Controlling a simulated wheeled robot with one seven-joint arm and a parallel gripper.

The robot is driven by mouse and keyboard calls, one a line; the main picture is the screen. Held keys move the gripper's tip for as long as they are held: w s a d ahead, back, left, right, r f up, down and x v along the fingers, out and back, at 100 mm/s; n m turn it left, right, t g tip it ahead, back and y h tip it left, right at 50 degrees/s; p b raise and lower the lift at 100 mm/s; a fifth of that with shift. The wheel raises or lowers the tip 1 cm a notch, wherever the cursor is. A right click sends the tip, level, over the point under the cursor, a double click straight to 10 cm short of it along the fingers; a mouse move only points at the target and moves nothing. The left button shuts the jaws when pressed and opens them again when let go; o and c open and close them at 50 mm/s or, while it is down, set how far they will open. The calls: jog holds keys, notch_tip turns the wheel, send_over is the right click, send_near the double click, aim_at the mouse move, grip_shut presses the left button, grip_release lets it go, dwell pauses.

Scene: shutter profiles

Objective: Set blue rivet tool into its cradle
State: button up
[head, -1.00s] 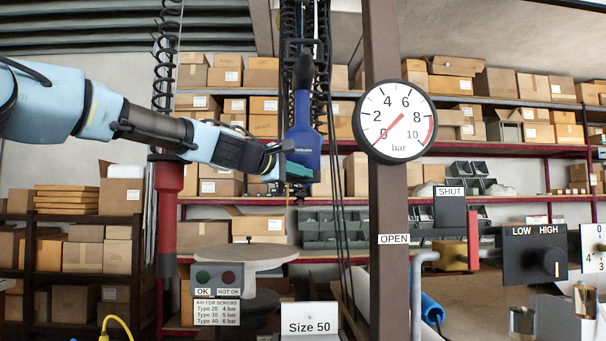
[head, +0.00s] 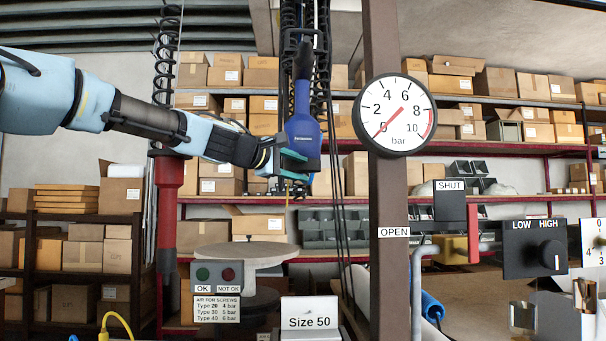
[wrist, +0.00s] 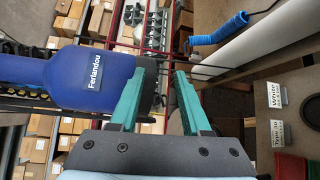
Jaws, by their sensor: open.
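The blue rivet tool (head: 303,130) hangs upright, its dark lower end down, beside the brown post. A dark frame (head: 291,48) surrounds its upper part; I cannot tell whether this is the cradle or whether the tool is seated in it. My gripper (head: 308,167) is at the tool's lower end, with its teal fingers spread. In the wrist view the blue tool (wrist: 75,83) lies to the left, its dark end by the left finger. The gap between the fingertips of my gripper (wrist: 163,75) is empty. I cannot tell whether the left finger touches the tool.
The brown post with a gauge (head: 395,115) stands just right of the tool. Black coiled hoses and cables hang behind it. A red tool (head: 168,205) hangs at left. A round grey stand (head: 240,256) and a Size 50 sign (head: 309,322) are below. Boxed shelves fill the background.

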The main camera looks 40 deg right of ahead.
jog(key=shift+s+a+b, duration=0.2)
jog(key=shift+a+b, duration=0.25)
jog(key=shift+a, duration=0.1)
jog(key=s+a+r+b, duration=0.1)
jog(key=a+b, duration=0.8)
jog(key=b, duration=0.3)
jog(key=shift+a+r, duration=0.25)
jog(key=shift+a, duration=0.1)
jog(key=shift+s+b, duration=0.1)
jog(key=shift+b, duration=0.3)
dwell(0.3)
jog(key=a+r+b, duration=0.1)
jog(key=a+b, duration=0.4)
jog(key=a, duration=0.5)
jog(key=shift+s+a+r+b, duration=0.15)
jog(key=shift+s+a+b, duration=0.2)
jog(key=shift+s, duration=0.1)
